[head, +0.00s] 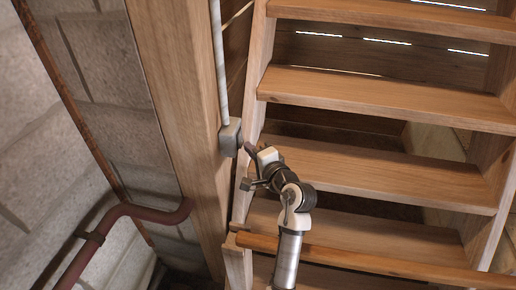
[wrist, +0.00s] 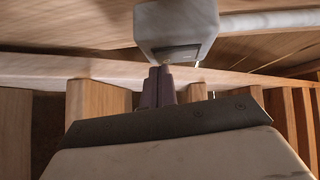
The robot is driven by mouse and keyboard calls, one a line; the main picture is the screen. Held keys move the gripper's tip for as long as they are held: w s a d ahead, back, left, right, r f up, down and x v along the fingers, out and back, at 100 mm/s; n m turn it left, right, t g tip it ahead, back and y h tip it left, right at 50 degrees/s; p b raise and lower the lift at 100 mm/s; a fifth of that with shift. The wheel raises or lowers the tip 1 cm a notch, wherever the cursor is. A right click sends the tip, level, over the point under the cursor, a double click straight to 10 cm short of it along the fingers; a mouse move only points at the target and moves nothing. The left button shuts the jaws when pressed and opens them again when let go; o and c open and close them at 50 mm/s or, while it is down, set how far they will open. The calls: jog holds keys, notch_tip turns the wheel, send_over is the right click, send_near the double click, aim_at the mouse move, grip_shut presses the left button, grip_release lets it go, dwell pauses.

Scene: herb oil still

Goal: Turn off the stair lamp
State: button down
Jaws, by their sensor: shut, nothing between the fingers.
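A grey switch box (head: 230,138) is fixed to the wooden post, at the lower end of a pale conduit. In the wrist view the box (wrist: 177,25) is at the top centre, and a small plate (wrist: 182,54) shows on its near face. My gripper (head: 248,146) is shut and empty, its dark fingertips close to the right side of the box. In the wrist view the gripper's fingertips (wrist: 160,70) point at the plate. I cannot tell whether they touch it, nor the switch's position. No lamp shows in either view.
A wooden post (head: 180,100) stands left of the wooden stairs (head: 385,100), whose treads lie behind and right of my arm. A wooden rail (head: 370,262) crosses at the lower right. A reddish pipe (head: 140,212) runs along the block wall at left.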

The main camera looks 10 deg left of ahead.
jog(key=f+b+v, duration=0.1)
jog(key=b+v, duration=0.4)
jog(key=v, duration=0.8)
jog(key=shift+s, duration=0.25)
dwell(0.5)
